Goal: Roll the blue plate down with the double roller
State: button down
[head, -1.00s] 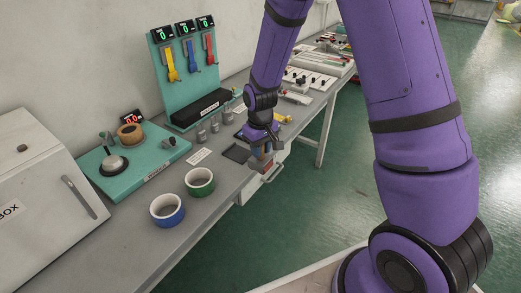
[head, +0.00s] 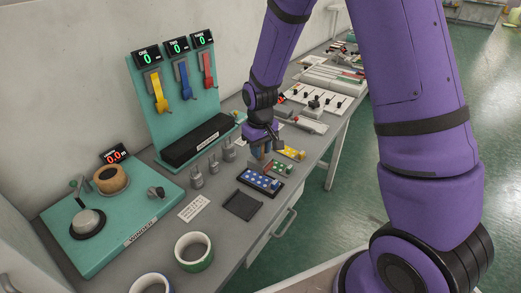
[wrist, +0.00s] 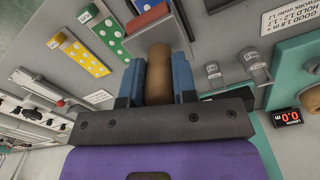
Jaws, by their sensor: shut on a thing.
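The blue plate (head: 259,181), dotted with pale spots, lies on the bench, below my gripper (head: 263,149) in the head view. My gripper is shut on the brown cylindrical handle of the double roller (wrist: 158,72), between its blue fingers in the wrist view. A red part (wrist: 146,20) shows at the handle's far end, in front of a blue strip at the upper frame edge. The green plate (wrist: 107,35) and yellow plate (wrist: 80,53) lie beside it. Whether the roller touches a plate is unclear.
A dark flat pad (head: 243,204) and a white card (head: 194,208) lie in front of the blue plate. Grey weights (head: 213,166) stand to the left, near the teal stand (head: 175,100). Tape rolls (head: 194,251) sit at the near edge. Switch panels lie farther along the bench.

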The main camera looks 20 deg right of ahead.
aim_at(260, 162)
jog(key=shift+w+f, duration=0.1)
jog(key=shift+w, duration=0.1)
jog(key=shift+f, duration=2.4)
jog(key=shift+f, duration=0.4)
